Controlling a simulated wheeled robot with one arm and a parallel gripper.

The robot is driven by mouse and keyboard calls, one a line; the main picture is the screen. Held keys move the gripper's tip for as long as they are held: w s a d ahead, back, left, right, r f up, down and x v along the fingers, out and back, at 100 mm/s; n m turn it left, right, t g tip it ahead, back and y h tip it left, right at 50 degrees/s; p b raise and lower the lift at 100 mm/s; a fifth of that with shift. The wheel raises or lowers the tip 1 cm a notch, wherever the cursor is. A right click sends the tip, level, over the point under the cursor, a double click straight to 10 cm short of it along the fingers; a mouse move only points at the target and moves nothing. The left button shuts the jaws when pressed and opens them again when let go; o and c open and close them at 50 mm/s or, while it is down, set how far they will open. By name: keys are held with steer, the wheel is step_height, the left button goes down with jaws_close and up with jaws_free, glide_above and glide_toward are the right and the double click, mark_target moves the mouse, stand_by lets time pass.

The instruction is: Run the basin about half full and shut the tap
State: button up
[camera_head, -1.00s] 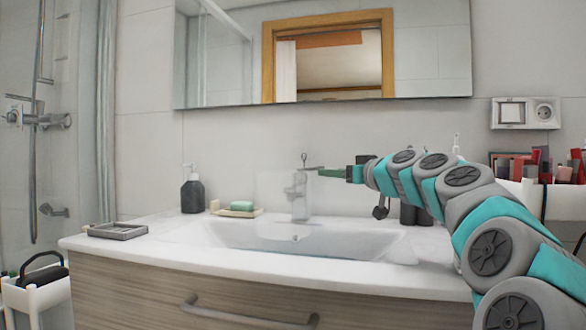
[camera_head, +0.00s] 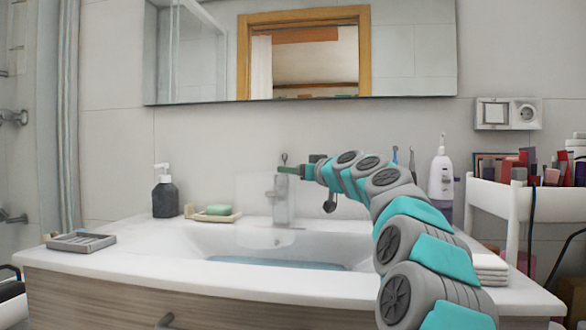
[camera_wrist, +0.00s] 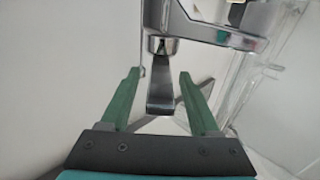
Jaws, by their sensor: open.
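The chrome tap (camera_head: 281,208) stands at the back of the white basin (camera_head: 215,240), with its lever on top. A bluish pool of water (camera_head: 285,263) shows low in the basin, below the overflow hole; the front rim hides part of it. I cannot tell whether water is running from the spout. My gripper (camera_head: 290,171) is at the top of the tap, reaching in from the right. In the wrist view my gripper (camera_wrist: 159,74) is open, with its green fingers apart on either side of the metal lever (camera_wrist: 160,90), and a gap shows on both sides.
A dark soap bottle (camera_head: 165,195) and a soap dish (camera_head: 212,215) with green soap stand left of the tap. A grey tray (camera_head: 82,242) lies at the counter's left. Folded towels (camera_head: 490,268) and a cosmetics cart (camera_head: 500,200) are at the right. The mirror hangs behind.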

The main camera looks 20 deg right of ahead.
steer(key=shift+w, duration=0.25)
jaws_close()
stand_by(0.5)
steer(key=shift+a, duration=0.1)
stand_by(0.8)
